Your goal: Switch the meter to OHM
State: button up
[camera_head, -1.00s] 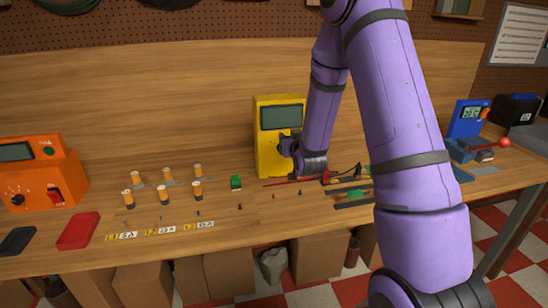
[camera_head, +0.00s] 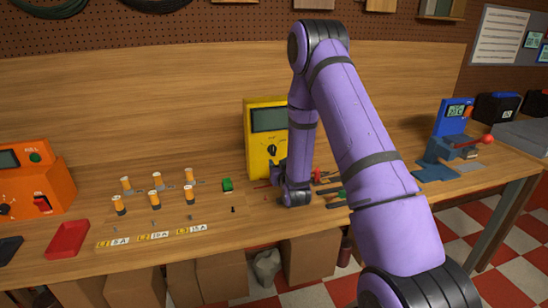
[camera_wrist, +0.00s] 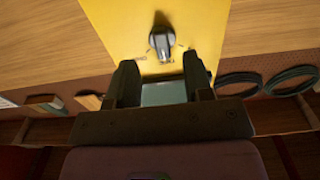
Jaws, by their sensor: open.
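The yellow meter (camera_head: 257,150) stands upright on the bench against the wooden back panel. Its grey screen (camera_head: 269,119) is at the top and its dark dial knob (camera_head: 272,149) is below it. In the wrist view the knob (camera_wrist: 161,42) shows on the yellow face (camera_wrist: 115,25), beyond my fingertips and apart from them. My gripper (camera_wrist: 160,75) is open and empty, with the screen (camera_wrist: 163,94) seen between its fingers. In the head view my arm covers the meter's right side, and my fingers are hard to make out. The dial's markings are too small to read.
An orange device (camera_head: 35,180) and a red tray (camera_head: 68,239) are at far left. A blue device (camera_head: 453,117) stands at right. Bench front between tray and arm holds only small parts.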

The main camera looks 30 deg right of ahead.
aim_at(274, 155)
jog(key=shift+x, duration=3.2)
grip_shut()
